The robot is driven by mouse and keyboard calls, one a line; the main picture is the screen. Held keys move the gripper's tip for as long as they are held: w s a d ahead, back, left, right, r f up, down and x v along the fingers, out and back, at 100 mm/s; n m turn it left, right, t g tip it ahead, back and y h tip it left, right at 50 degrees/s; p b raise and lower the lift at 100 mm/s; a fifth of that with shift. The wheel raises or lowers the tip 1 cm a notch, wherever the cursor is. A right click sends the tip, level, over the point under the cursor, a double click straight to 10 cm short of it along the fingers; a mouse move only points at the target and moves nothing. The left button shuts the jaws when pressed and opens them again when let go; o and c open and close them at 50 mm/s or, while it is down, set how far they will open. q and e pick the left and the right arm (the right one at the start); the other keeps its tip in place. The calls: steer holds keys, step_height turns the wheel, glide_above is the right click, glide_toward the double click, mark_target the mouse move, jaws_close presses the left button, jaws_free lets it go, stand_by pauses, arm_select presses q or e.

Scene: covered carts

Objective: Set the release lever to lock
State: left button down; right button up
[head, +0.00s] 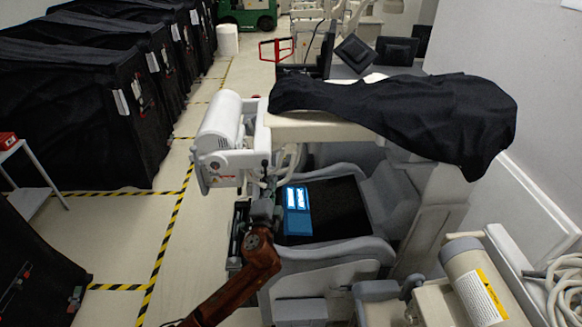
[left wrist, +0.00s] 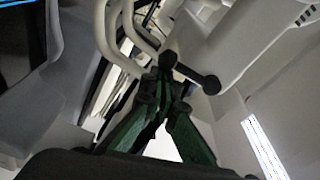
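The release lever (left wrist: 190,74) is a short black bar with round ends, in the left wrist view just beyond my fingertips, against a pale grey machine body. In the head view a small dark piece at the white machine's side may be the lever, but it is too small to tell. My left gripper (head: 262,207) is beside the machine, below its white roller housing (head: 220,125). In the left wrist view its green fingers (left wrist: 162,90) converge with the tips together, close to the lever's left end; whether they touch it is unclear. My right gripper is out of view.
A black cloth (head: 420,108) drapes the top. Covered carts (head: 75,110) line the left side. The taped floor aisle (head: 140,235) is clear.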

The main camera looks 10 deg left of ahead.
arm_select(q)
steer(key=shift+w+d, duration=0.8)
steer(key=shift+d, duration=1)
steer(key=s+b, duration=0.1)
steer(key=s, duration=0.9)
steer(key=shift+d+r+b, duration=0.25)
steer(key=shift+b, duration=0.15)
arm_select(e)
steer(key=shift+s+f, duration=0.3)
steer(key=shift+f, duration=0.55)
